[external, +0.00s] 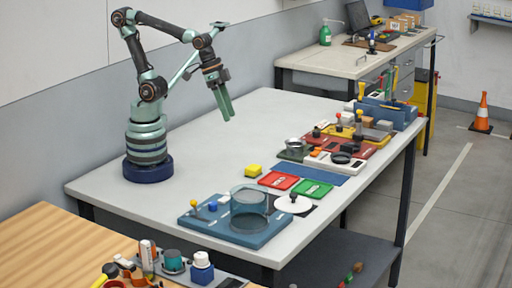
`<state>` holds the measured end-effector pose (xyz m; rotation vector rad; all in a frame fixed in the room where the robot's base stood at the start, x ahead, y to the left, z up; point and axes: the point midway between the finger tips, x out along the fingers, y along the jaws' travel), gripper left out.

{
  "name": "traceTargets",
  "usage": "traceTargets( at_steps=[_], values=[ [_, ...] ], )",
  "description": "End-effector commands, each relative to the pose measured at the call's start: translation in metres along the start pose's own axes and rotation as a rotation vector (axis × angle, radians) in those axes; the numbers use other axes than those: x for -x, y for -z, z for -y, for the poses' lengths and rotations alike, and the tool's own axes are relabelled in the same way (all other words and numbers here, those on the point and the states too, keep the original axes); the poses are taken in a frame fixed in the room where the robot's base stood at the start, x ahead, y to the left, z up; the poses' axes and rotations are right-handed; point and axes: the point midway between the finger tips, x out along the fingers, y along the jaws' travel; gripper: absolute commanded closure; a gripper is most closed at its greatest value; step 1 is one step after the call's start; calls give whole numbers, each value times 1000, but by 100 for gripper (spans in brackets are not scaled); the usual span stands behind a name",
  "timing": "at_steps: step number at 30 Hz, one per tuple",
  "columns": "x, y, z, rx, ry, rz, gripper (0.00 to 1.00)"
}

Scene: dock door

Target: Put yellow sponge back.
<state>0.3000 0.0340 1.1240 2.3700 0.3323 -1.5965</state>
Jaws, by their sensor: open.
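A small yellow block (254,170), which looks like the yellow sponge, rests on the pale tabletop (190,140) just behind and left of a red tray.
A red tray (279,181) and a green tray (312,189) lie near the yellow block. A blue board (232,229) with a clear round container (249,207) is in front. Several tool holders line the right edge. The table's left and middle are clear.

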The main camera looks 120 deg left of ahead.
Motion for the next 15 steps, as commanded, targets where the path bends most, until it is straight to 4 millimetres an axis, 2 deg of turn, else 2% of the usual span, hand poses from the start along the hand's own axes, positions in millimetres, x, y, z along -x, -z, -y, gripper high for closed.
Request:
traceTargets(
  at_steps=[3,6,15],
  values=[
    [15,-10,-18,-199,-40,-64,39],
    [20,-16,-26,-299,-56,-93,39],
    [22,-19,-29,-350,-62,-105,39]
  ],
)
